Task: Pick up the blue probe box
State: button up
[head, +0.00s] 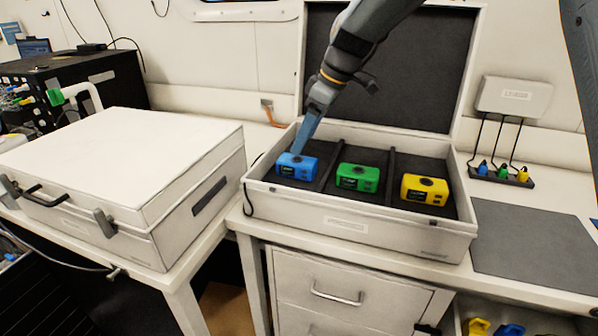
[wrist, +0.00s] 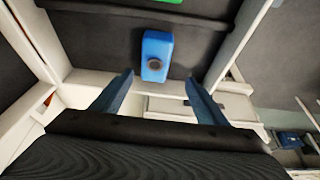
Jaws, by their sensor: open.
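The blue probe box (head: 297,166) sits in the left compartment of the open white case (head: 345,224). It has a dark round knob on top, and it also shows in the wrist view (wrist: 157,56). My gripper (head: 304,146) reaches down into the case from above, with its tips over or just behind the blue box in the head view. In the wrist view my gripper (wrist: 160,80) is open, its two fingers apart and empty. The blue box appears ahead of the gap between them, and I see no contact.
A green box (head: 358,177) and a yellow box (head: 425,188) sit in the other compartments, split by dark dividers. The raised lid (head: 400,70) stands behind. A closed white case (head: 125,170) is at left. A dark mat (head: 535,245) lies clear at right.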

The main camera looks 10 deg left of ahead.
aim_at(298, 160)
jog(key=shift+w+f+b, duration=0.35)
jog(key=shift+w+f, duration=0.1)
jog(key=shift+f, duration=0.35)
jog(key=p+x, duration=0.3)
jog(key=x, duration=0.4)
jog(key=shift+w, duration=0.1)
jog(key=shift+f, duration=0.3)
jog(key=shift+f+b, duration=0.25)
jog(key=shift+b, duration=0.1)
jog(key=c, duration=1.5)
